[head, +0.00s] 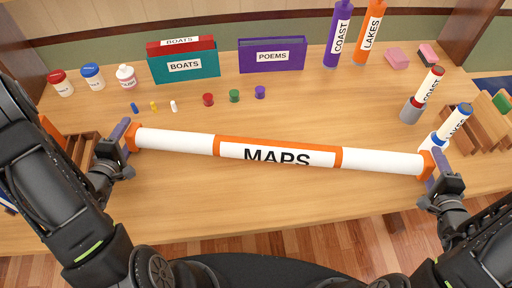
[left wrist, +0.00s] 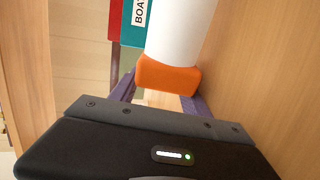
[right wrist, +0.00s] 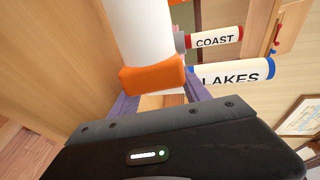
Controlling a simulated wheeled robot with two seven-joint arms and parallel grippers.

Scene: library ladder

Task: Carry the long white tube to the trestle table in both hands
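The long white tube (head: 180,141) has orange end caps and an orange-edged MAPS label. It lies left to right across the head view, over a wooden tabletop (head: 300,205). My left gripper (head: 130,137) is shut on its left orange cap, which also shows between the purple fingers in the left wrist view (left wrist: 168,75). My right gripper (head: 430,163) is shut on its right orange cap, also seen in the right wrist view (right wrist: 152,77). The tube slopes slightly down to the right in the picture. I cannot tell its height above the wood, or whether this is the trestle table.
Jars (head: 92,76) and small coloured pieces (head: 234,96) lie left. Smaller labelled tubes (head: 430,85) and a wooden rack (head: 485,125) stand right.

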